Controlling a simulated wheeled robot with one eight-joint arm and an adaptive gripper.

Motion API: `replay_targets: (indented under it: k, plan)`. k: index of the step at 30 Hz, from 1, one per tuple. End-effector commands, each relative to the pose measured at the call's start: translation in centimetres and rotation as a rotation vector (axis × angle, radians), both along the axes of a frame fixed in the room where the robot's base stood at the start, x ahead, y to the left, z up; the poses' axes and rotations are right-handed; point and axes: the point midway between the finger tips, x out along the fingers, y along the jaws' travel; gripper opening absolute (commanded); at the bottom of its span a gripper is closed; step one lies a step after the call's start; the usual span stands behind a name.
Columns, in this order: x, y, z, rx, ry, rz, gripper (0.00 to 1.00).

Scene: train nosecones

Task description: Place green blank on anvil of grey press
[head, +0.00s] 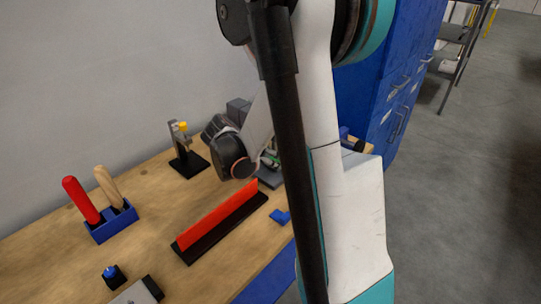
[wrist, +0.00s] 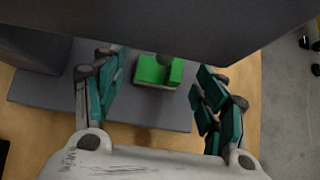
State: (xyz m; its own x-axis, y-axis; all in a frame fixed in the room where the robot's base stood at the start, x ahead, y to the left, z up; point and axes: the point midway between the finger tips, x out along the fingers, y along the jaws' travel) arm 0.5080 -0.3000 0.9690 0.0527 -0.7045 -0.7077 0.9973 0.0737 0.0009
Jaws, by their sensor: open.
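The green blank (wrist: 150,70) is under the overhanging grey press (wrist: 150,28) in the wrist view, above the press's grey base plate (wrist: 150,113). A dark round part of the press shows at the blank's far edge. A small pale strip shows under the blank's near edge; I cannot tell whether it is the anvil. My gripper (wrist: 161,80) is open, with one teal finger on each side of the blank and visible gaps between.
On the wooden bench are a red bar on a black base (head: 218,221), a blue holder with red and wooden handles (head: 112,224), a small black stand with a yellow top (head: 188,163) and a small blue piece (head: 281,216). Blue cabinets (head: 385,75) stand behind.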

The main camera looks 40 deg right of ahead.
Motion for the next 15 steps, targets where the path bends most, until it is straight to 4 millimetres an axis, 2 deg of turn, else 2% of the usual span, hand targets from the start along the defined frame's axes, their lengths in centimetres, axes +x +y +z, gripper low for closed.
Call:
replay_targets:
  k: [1, 6, 15]
  plan:
    - [-0.1, 0.8, 1.1, 0.000, 0.001, 0.004, 0.66]
    - [-0.2, 3.4, 3.7, 0.000, 0.001, 0.005, 0.66]
    - [-0.5, 6.6, 6.8, 0.000, 0.000, 0.001, 0.66]
